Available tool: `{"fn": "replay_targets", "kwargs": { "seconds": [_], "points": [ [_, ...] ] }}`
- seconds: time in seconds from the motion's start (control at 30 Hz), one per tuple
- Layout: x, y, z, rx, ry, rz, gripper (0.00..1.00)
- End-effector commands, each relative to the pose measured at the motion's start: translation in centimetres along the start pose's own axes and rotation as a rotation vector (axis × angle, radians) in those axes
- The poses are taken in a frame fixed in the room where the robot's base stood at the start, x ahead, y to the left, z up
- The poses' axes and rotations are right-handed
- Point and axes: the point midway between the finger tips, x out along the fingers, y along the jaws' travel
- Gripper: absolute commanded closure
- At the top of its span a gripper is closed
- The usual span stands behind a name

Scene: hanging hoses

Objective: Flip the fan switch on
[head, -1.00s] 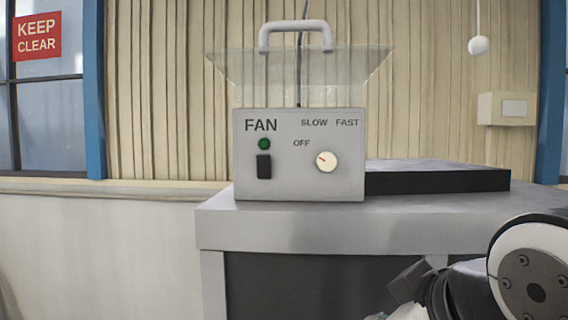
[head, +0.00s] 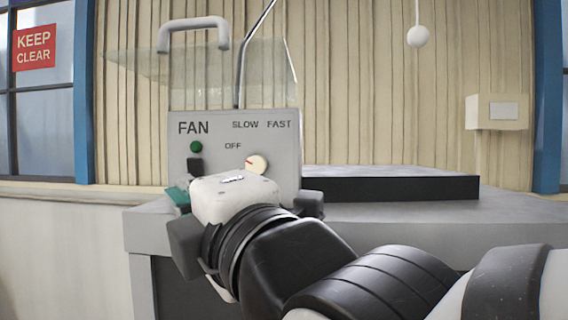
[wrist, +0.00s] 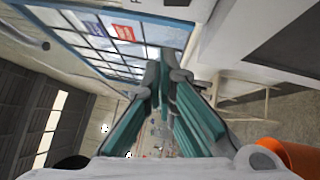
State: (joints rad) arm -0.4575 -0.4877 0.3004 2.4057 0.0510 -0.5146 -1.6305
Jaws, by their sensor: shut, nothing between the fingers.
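The grey fan box (head: 228,127) stands on a grey bench in the head view. Its front reads FAN, SLOW, FAST and OFF. A green light (head: 196,147) sits above the black fan switch (head: 194,164), whose lower part is hidden by my wrist. I cannot tell the switch's position. Contact with the switch cannot be seen.
A handle (head: 193,27) and a clear flared guard (head: 235,72) are above the box. A dark flat slab (head: 390,187) lies on the bench (head: 400,217) to the right. A white ball (head: 418,36) hangs near a wall box (head: 497,112).

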Motion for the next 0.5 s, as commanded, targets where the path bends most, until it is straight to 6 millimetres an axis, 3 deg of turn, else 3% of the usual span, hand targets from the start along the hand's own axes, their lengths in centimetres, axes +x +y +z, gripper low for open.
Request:
{"fn": "replay_targets", "kwargs": {
  "seconds": [0.27, 0.5],
  "points": [
    [0.1, 0.0, 0.1, 0.002, -0.001, -0.002, 1.00],
    [2.4, -0.2, 0.1, 0.004, 0.000, -0.005, 1.00]
  ]
}}
